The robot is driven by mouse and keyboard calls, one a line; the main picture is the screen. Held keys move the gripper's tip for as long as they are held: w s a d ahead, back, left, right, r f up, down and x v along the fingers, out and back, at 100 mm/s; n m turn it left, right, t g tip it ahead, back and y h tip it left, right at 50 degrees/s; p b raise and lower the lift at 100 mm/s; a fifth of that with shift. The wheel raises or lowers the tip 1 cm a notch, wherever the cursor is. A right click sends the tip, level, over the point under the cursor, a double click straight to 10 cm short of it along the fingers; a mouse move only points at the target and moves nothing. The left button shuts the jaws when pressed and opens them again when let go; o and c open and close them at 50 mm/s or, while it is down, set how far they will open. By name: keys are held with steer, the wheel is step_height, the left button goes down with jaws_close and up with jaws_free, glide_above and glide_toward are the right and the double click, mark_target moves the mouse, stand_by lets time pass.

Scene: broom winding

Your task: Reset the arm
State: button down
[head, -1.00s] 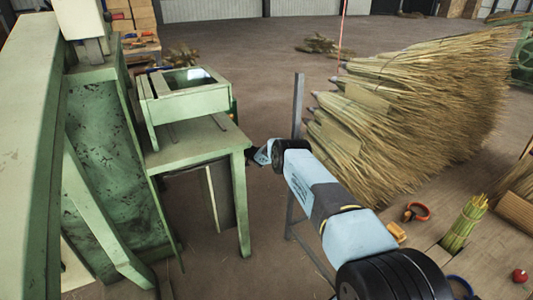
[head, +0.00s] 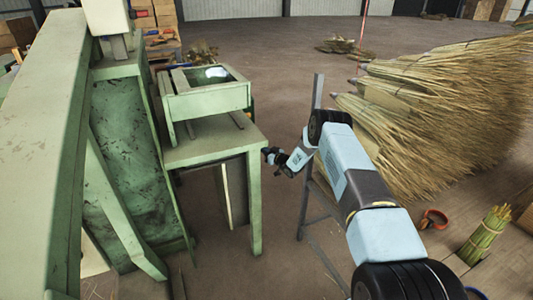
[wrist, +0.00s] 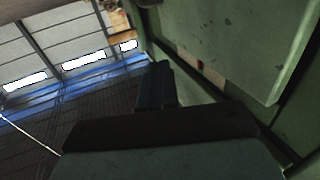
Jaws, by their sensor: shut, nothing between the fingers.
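My arm reaches forward from the bottom right of the head view, in light blue and black. My gripper (head: 270,156) is at its far end, small and dark, just right of the green machine table (head: 215,138), near its right front leg. It is shut and holds nothing. In the wrist view the shut fingers (wrist: 160,84) show as a dark block at the middle, in front of a green machine surface (wrist: 235,40). I cannot tell whether the gripper touches the table.
A grey metal stand (head: 309,150) is close beside my forearm. A large pile of straw brooms (head: 440,110) fills the right. An orange-red ring (head: 433,219) and a tied green straw bundle (head: 487,236) lie at the lower right. Open floor (head: 290,75) stretches behind.

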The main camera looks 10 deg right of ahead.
steer(key=s+d+r+m+h, duration=0.1)
steer(key=d+r+h, duration=0.2)
steer(key=r, duration=1)
steer(key=s+d+r+m+h, duration=0.1)
steer(key=d+r+h, duration=0.15)
steer(key=r, duration=1.05)
steer(key=s+d+r+m+g+h, duration=0.1)
steer(key=s+d+r+h, duration=0.15)
steer(key=s+r, duration=0.65)
steer(key=s+d+r+m+g+h, duration=0.1)
steer(key=s+d+r+h, duration=0.15)
steer(key=s+r, duration=0.6)
steer(key=s+d+r+m+g+h, duration=0.15)
steer(key=s+r, duration=0.35)
steer(key=s, duration=0.7)
steer(key=s+d+r+m+g, duration=0.15)
steer(key=s+r, duration=0.35)
steer(key=s, duration=0.6)
steer(key=s+f+g, duration=0.1)
steer(key=s+f, duration=0.1)
steer(key=s, duration=1.1)
steer(key=s+f+g+y, duration=0.1)
steer(key=s+f+g, duration=0.1)
steer(key=s, duration=1.2)
steer(key=shift+s+m+g, duration=0.2)
steer(key=shift+m+g, duration=0.1)
